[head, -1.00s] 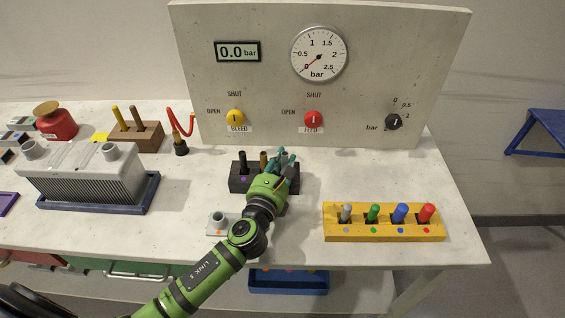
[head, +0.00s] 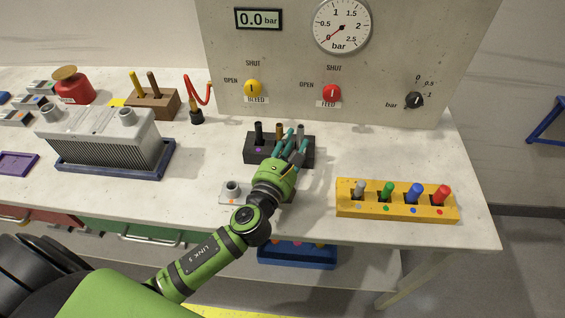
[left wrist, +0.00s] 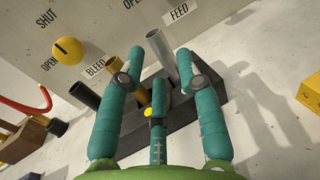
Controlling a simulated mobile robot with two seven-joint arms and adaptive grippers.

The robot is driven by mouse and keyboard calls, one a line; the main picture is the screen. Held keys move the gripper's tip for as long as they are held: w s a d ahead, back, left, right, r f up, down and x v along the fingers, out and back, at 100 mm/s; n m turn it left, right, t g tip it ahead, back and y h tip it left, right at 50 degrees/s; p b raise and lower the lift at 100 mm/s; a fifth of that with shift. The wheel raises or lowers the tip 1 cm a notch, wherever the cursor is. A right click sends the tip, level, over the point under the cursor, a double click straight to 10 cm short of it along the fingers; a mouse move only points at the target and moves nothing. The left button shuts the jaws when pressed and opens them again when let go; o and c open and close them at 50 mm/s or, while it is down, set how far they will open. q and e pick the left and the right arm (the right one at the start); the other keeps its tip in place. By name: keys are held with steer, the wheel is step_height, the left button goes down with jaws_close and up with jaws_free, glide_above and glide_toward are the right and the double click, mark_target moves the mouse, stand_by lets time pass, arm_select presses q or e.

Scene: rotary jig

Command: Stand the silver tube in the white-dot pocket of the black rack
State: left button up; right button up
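The black rack (head: 250,156) stands on the bench in front of the panel and also shows in the left wrist view (left wrist: 207,110). The silver tube (left wrist: 160,53) stands upright in its right part, in line with a black tube (left wrist: 87,97) and a brass tube (left wrist: 138,68). Its top shows in the head view (head: 300,130). My left gripper (head: 293,146) is at the rack's front right, its three teal fingers spread, with the silver tube just beyond the fingertips. A yellow dot shows on the rack; the white dot is hidden, so I cannot confirm the pocket.
A yellow rack (head: 350,207) with several coloured pegs is at the right. A small grey block (head: 232,190) sits left of my wrist. A finned metal unit (head: 105,145) in a blue tray is further left. The panel (head: 300,75) rises behind.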

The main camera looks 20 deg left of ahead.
arm_select(q)
steer(key=s+b, duration=0.1)
steer(key=s, duration=0.7)
steer(key=shift+a, duration=0.15)
stand_by(0.9)
